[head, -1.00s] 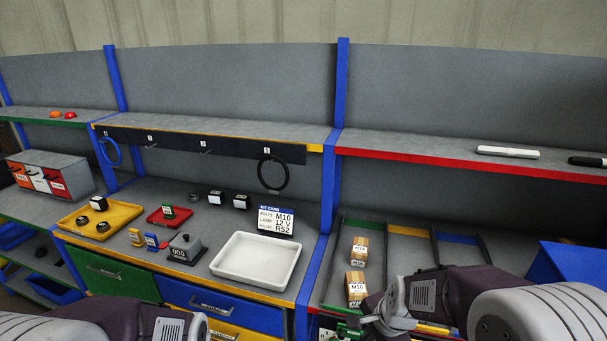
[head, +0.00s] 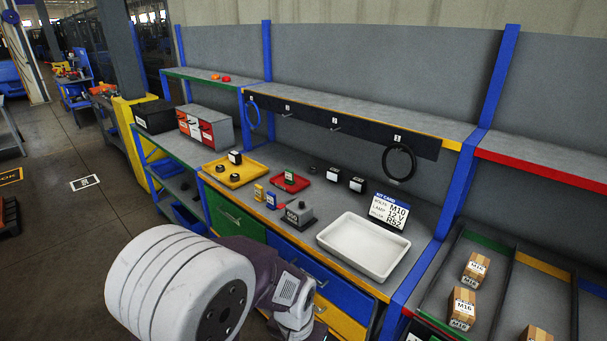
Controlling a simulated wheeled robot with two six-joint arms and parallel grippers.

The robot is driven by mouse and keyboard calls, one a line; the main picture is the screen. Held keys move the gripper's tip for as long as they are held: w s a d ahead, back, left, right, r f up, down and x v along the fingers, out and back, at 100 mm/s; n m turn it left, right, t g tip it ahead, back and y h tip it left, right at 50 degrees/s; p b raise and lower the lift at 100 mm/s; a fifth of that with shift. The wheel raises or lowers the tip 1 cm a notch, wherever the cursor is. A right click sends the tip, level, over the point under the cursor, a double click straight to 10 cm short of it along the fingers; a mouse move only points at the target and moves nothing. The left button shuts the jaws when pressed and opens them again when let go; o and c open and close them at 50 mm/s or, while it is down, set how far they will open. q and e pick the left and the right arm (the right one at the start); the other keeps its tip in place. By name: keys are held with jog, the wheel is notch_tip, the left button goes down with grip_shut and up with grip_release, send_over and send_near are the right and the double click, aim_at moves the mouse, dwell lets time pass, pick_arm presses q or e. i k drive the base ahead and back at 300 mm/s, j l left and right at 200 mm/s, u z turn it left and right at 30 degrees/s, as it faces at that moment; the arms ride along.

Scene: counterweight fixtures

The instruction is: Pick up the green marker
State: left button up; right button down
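I see no green marker in the head view. My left arm comes in at the bottom, with its large pale link in front of the bench. Its gripper fingers do not show in the picture. My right gripper is out of view.
A white tray (head: 341,250) stands near the bench's front edge beside a kit card (head: 389,211). A yellow tray (head: 220,181) and a red tray (head: 278,183) hold small parts. Boxes (head: 462,309) lie in the right bay. Floor (head: 75,220) is open at left.

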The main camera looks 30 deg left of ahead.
aim_at(290, 173)
jog(key=i+j, duration=0.25)
jog(key=j, duration=0.2)
jog(key=i+j, duration=0.25)
jog(key=j, duration=0.2)
jog(key=i+j+u, duration=0.1)
jog(key=i+j, duration=0.15)
jog(key=j, duration=0.2)
jog(key=i+j, duration=0.25)
jog(key=j, duration=0.2)
jog(key=i+j+u, duration=0.1)
jog(key=i+j, duration=0.15)
jog(key=j, duration=0.2)
jog(key=i+j, duration=0.25)
jog(key=j, duration=0.15)
